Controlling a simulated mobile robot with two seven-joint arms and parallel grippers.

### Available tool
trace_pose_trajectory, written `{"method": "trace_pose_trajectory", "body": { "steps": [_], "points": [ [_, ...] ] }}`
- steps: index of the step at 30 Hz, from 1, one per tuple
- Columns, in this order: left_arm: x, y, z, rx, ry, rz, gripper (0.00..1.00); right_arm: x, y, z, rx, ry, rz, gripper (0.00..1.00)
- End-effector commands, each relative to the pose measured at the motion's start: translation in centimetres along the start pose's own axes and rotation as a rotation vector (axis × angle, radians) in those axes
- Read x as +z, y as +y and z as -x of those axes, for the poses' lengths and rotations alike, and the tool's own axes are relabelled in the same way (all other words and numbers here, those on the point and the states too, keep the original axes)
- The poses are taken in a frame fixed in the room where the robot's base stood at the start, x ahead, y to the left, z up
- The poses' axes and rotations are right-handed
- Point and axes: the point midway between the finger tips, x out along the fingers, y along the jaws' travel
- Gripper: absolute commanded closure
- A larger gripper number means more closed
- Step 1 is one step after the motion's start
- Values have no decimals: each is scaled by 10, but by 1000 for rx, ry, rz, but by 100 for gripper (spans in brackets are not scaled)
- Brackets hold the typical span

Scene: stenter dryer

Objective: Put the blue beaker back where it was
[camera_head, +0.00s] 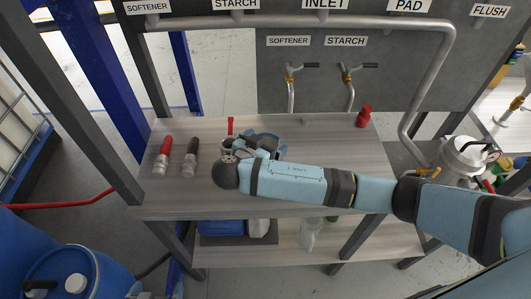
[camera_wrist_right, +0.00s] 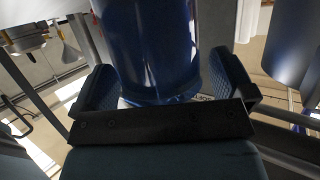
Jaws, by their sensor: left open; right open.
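In the right wrist view the blue beaker (camera_wrist_right: 150,45) stands large between the two dark blue finger pads of my right gripper (camera_wrist_right: 165,90), its lower end close to the gripper's base. The pads are apart on either side of it; I cannot tell whether they touch it. In the head view my right arm reaches in from the right over the grey bench, and the right gripper (camera_head: 264,146) is at the bench's middle. There the arm and gripper largely hide the beaker. My left gripper is not seen in either view.
Two nozzle-like tools, one red-topped (camera_head: 163,157) and one dark-topped (camera_head: 190,158), lie at the left on the bench (camera_head: 310,140). A red bottle (camera_head: 363,116) stands at the back right. Valve pipes (camera_head: 290,90) rise behind. Blue drums (camera_head: 70,270) stand at lower left.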

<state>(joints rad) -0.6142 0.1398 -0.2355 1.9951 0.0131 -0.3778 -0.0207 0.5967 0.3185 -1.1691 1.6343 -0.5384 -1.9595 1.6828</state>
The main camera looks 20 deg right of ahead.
Motion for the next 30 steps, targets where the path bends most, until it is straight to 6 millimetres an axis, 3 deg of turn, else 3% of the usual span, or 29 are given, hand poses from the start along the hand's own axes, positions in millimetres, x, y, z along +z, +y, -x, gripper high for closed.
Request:
{"method": "trace_pose_trajectory", "body": {
  "steps": [8,18,30],
  "points": [
    [0,0,0,-1,-2,0,0,0,0,-4,-2,-1,-1,0],
    [1,0,0,-1,-3,0,0,0,0,-4,-2,-1,-1,75],
    [2,-1,-1,-1,-1,0,0,-8,-1,0,-3,-2,-3,76]
  ]
}}
